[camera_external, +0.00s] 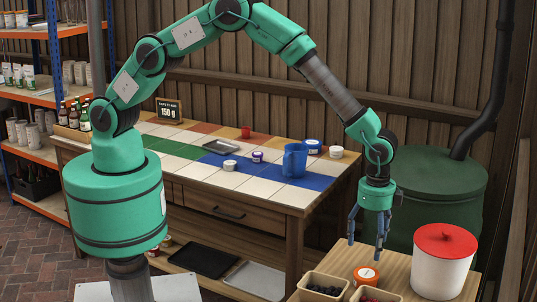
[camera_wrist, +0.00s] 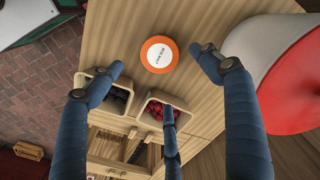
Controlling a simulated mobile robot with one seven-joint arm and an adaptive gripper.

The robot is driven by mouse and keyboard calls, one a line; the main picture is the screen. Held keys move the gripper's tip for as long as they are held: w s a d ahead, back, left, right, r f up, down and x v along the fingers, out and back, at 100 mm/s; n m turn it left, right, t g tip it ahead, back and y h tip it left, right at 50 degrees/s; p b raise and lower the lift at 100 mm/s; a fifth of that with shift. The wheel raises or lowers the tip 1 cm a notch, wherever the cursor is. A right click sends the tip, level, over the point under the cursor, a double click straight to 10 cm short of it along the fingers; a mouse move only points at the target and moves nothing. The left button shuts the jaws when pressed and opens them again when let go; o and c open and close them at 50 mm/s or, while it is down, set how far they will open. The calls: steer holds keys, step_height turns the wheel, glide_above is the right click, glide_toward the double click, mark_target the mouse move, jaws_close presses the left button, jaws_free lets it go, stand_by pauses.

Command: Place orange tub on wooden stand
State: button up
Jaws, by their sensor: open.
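The orange tub (camera_external: 366,276), a low round tub with an orange rim and a white label on top, sits on a light wooden surface at the front right. In the wrist view the orange tub (camera_wrist: 159,54) lies between and a little beyond the spread fingertips. My gripper (camera_external: 372,243) is open and empty, pointing down just above the tub, apart from it. Its three blue fingers show in the wrist view (camera_wrist: 161,76). I cannot tell any separate wooden stand from the wooden furniture in these views.
A white bin with a red lid (camera_external: 443,262) stands close right of the tub. Boxes of dark berries (camera_external: 322,287) and red berries (camera_wrist: 155,112) sit close by. A tiled table (camera_external: 190,150) behind holds a blue jug (camera_external: 294,160) and small tubs.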

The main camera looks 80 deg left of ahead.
steer(key=shift+r, duration=0.45)
stand_by(0.3)
steer(key=a+r+n+t, duration=0.1)
steer(key=a+r+n, duration=0.1)
steer(key=a+r, duration=0.65)
steer(key=a+r+n, duration=0.1)
steer(key=a+r, duration=0.4)
steer(key=r, duration=0.6)
steer(key=s+a+r+n+t, duration=0.1)
steer(key=s+a+r+n, duration=0.1)
steer(key=s+a+r, duration=0.35)
steer(key=s+a+r+n, duration=0.1)
steer(key=s+a+r, duration=0.1)
steer(key=a+r, duration=0.7)
steer(key=s+a+r+n+t, duration=0.1)
steer(key=s+a+r+n, duration=0.1)
steer(key=s+a+r, duration=0.35)
steer(key=s+a+r+n+t, duration=0.1)
steer(key=s+a+r+n, duration=0.15)
steer(key=s+a, duration=0.6)
steer(key=s+a+n, duration=0.1)
steer(key=s+a, duration=0.2)
steer(key=s, duration=0.5)
steer(key=s+a+n+t, duration=0.1)
steer(key=s+a+n, duration=0.1)
steer(key=s, duration=0.6)
steer(key=shift+a+f+t, duration=0.15)
steer(key=shift+a+t, duration=0.15)
steer(key=shift+a, duration=0.5)
